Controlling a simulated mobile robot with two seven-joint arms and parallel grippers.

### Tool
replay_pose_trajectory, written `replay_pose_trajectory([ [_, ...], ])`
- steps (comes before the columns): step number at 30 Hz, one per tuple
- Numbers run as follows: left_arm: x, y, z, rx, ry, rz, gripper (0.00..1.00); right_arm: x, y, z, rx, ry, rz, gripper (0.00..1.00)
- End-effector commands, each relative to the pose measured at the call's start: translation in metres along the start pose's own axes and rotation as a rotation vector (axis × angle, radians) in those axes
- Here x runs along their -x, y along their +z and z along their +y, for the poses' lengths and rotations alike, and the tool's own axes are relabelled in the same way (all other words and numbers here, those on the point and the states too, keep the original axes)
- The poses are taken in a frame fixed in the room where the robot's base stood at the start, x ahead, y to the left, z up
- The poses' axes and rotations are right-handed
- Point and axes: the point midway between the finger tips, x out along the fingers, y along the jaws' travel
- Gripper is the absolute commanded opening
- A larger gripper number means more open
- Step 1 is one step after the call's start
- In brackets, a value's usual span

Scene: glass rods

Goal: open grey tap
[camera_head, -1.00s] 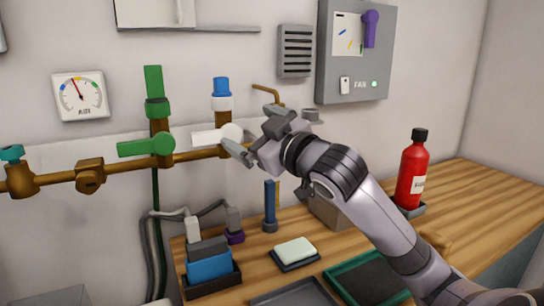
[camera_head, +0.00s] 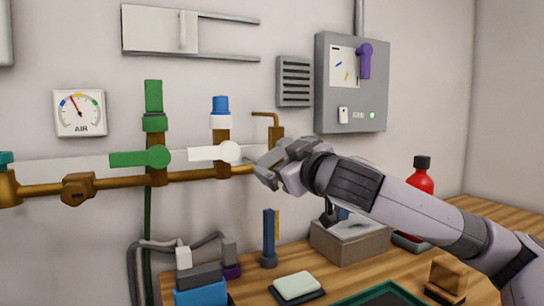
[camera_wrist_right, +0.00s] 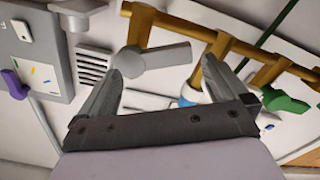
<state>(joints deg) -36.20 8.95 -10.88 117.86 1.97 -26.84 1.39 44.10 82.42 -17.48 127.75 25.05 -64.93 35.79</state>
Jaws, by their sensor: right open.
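The grey tap's lever (camera_wrist_right: 155,58) shows in the right wrist view, lying across the gap between my right fingers. In the head view my right gripper covers this tap, and only the brass pipe (camera_head: 275,130) above it shows. My right gripper (camera_head: 266,170) is open, just right of the white tap (camera_head: 215,153). In the right wrist view its two fingers (camera_wrist_right: 160,75) stand on either side of the grey lever. I cannot tell whether either finger touches it. My left gripper is not in view.
The green tap (camera_head: 140,158) is further left on the brass pipe (camera_head: 110,184). A grey panel (camera_head: 330,100) hangs on the wall at upper right. Below, the wooden bench (camera_head: 325,278) holds a soap-like block (camera_head: 297,285), a grey-brown box (camera_head: 350,243) and a red bottle (camera_head: 421,180).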

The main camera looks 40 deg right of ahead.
Motion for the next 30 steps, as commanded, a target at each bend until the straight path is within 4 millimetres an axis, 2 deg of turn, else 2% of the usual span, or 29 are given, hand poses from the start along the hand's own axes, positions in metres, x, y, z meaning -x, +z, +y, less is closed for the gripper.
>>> replay_pose_trajectory([
  [6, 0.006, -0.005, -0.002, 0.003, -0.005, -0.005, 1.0, -0.03, -0.002, 0.0, -0.002, -0.002, 0.0, 1.0],
  [10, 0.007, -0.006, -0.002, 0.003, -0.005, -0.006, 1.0, -0.043, -0.001, 0.0, -0.002, -0.002, 0.0, 1.0],
  [15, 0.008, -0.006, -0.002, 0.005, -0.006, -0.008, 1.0, -0.051, -0.001, -0.001, 0.002, -0.001, 0.003, 1.0],
  [23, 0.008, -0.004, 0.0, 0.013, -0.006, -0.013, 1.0, -0.052, -0.001, -0.001, 0.003, -0.002, 0.002, 1.0],
  [24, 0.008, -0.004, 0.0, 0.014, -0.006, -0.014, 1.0, -0.052, -0.001, -0.001, 0.003, -0.002, 0.002, 0.87],
  [29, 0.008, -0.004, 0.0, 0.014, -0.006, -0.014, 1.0, -0.052, -0.001, -0.001, 0.003, -0.002, 0.002, 0.35],
  [30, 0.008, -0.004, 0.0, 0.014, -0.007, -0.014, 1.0, -0.052, -0.001, -0.001, 0.003, -0.002, 0.002, 0.35],
])
